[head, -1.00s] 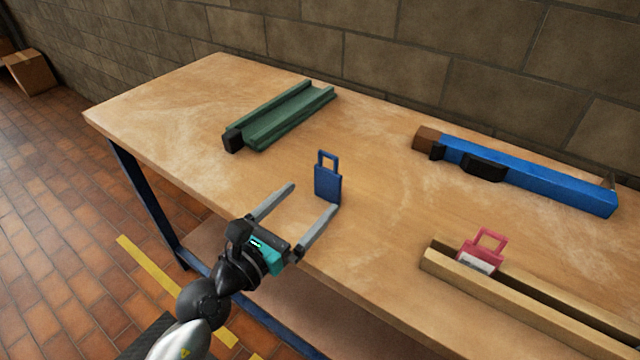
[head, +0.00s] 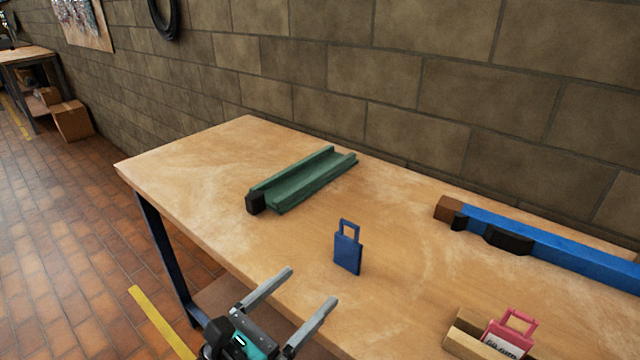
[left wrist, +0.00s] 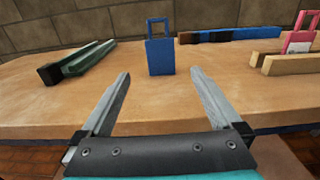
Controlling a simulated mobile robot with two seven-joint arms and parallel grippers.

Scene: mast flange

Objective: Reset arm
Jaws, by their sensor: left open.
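My left gripper (head: 305,289) is open and empty at the front edge of the wooden table, its two grey fingers spread wide. A blue tag-shaped piece with a loop handle (head: 347,254) stands upright on the table, beyond the fingertips and apart from them. In the left wrist view the blue piece (left wrist: 160,57) shows straight ahead, framed between the open fingers (left wrist: 160,82). My right gripper shows in neither view.
A green channel rail (head: 310,180) with a black end lies at the back left. A blue bar (head: 570,250) lies at the back right. A red handled piece (head: 511,333) sits in a wooden slotted holder (head: 462,338) at the front right. The table (head: 215,175) is clear around the blue piece.

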